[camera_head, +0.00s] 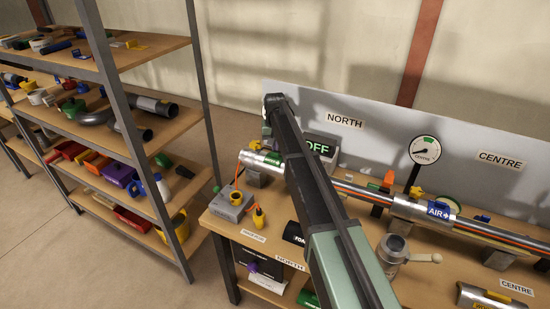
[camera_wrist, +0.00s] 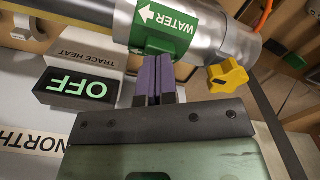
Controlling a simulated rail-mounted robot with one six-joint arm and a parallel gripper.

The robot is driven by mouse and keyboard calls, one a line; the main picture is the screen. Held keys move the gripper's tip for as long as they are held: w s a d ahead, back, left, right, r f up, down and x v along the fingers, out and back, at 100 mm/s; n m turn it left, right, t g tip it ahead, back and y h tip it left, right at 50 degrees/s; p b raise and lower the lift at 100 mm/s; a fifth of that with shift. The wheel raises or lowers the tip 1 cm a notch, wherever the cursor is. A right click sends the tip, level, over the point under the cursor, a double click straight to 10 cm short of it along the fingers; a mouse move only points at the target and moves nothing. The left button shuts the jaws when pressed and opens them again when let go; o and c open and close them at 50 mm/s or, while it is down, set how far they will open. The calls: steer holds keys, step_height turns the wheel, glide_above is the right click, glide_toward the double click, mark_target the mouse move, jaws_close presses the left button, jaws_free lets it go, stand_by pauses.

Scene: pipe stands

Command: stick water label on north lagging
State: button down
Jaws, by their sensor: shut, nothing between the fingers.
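The green WATER label (camera_wrist: 165,28) lies against the silver north lagging (camera_wrist: 225,42) in the wrist view, its white arrow pointing left. It looks wrapped on the curved surface. My gripper (camera_wrist: 155,62) has its purple fingers shut together with nothing between them. The fingertips are at the label's lower edge; I cannot tell if they touch it.
A trace heat box reading OFF (camera_wrist: 75,90) sits close left of my fingers, and a yellow valve handle (camera_wrist: 228,76) close right. In the head view, a blue AIR label (camera_head: 438,210) is on the centre pipe. A gauge (camera_head: 425,150) stands behind it. A shelf rack (camera_head: 150,205) stands left.

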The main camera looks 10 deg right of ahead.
steer(key=shift+f+b, duration=0.7)
steer(key=shift+f, duration=0.05)
stand_by(0.6)
stand_by(1.7)
step_height(320, 180, up, 7)
steer(key=p, duration=0.7)
step_height(320, 180, up, 11)
steer(key=p, duration=1.1)
steer(key=shift+f, duration=0.1)
